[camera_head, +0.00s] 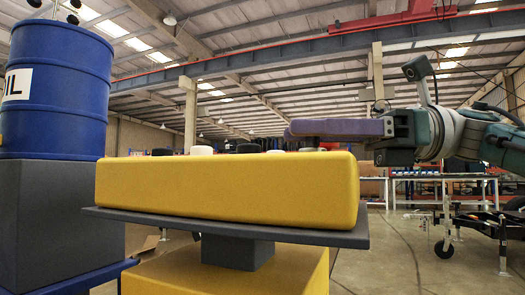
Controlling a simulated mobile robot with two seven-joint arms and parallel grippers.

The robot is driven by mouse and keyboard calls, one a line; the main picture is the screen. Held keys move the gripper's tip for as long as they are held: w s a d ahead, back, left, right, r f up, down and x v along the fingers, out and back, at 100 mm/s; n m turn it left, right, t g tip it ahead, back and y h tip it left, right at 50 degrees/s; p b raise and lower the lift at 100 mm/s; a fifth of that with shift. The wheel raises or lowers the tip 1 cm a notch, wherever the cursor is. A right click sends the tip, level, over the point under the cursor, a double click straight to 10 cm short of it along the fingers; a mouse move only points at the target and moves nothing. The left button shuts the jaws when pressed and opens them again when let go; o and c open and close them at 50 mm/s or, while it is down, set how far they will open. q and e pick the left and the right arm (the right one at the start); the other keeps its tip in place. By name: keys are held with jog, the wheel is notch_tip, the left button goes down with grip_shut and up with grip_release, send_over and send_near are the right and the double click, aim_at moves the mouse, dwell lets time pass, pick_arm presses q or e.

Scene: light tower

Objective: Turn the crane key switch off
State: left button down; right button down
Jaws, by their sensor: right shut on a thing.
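The crane's yellow control box (225,188) stands in the middle, seen almost level from its side. A low row of knobs and buttons shows along its top edge. My right gripper (296,132) reaches in from the right, its purple fingers lying level just above the right part of the box top. It is shut on a small part there, apparently the key switch (309,144), which the fingers mostly hide. The key's turn angle cannot be seen. My left gripper is not in view.
A white knob (201,150) and a black knob (162,152) stand farther left on the box. A grey plate (225,227) carries the box on a yellow base (240,275). A blue oil drum (58,95) stands at left. A workbench (440,180) and a wheeled frame are behind at right.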

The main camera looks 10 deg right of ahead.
jog(key=shift+n+g, duration=0.6)
jog(key=shift+g, duration=0.4)
jog(key=shift+f, duration=0.1)
jog(key=shift+c, duration=1.6)
grip_release()
